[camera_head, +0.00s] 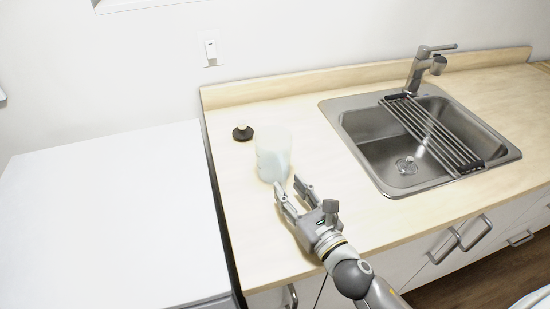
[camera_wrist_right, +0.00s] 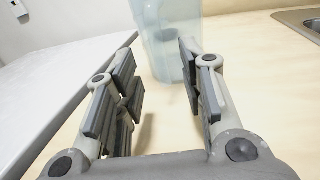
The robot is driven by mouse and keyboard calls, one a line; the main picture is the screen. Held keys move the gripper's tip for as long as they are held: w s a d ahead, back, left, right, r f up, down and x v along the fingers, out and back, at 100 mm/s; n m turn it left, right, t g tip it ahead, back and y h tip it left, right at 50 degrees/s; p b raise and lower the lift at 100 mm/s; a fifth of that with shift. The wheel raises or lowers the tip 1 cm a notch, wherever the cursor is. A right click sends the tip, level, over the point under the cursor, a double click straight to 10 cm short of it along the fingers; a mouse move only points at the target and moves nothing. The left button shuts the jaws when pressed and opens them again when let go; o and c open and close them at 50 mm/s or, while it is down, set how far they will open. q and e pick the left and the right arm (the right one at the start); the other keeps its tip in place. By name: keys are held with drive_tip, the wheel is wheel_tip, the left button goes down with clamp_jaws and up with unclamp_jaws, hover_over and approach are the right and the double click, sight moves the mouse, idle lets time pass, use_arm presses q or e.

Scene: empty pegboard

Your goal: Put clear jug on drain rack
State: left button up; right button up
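The clear jug (camera_head: 273,152) is a pale, see-through vessel standing upright on the wooden counter left of the sink. My right gripper (camera_head: 291,188) is open and empty just in front of it, fingers pointing at it. In the right wrist view the jug (camera_wrist_right: 168,40) stands beyond the fingertips, nearer the right finger; whether that finger touches it I cannot tell. The right gripper (camera_wrist_right: 155,85) shows its fingers wide apart there. The drain rack (camera_head: 434,134) is a set of metal bars with dark ends lying across the sink. My left gripper is not in view.
The steel sink (camera_head: 365,150) with a faucet (camera_head: 424,68) is set into the counter (camera_head: 310,118) at the right. A small dark lid with a light knob (camera_head: 242,132) lies behind and left of the jug. A white surface (camera_head: 110,215) borders the counter at the left.

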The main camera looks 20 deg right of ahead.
sight(285, 184)
drive_tip(key=x, duration=0.4)
drive_tip(key=shift+p, duration=0.4)
drive_tip(key=shift+f, duration=0.1)
clamp_jaws()
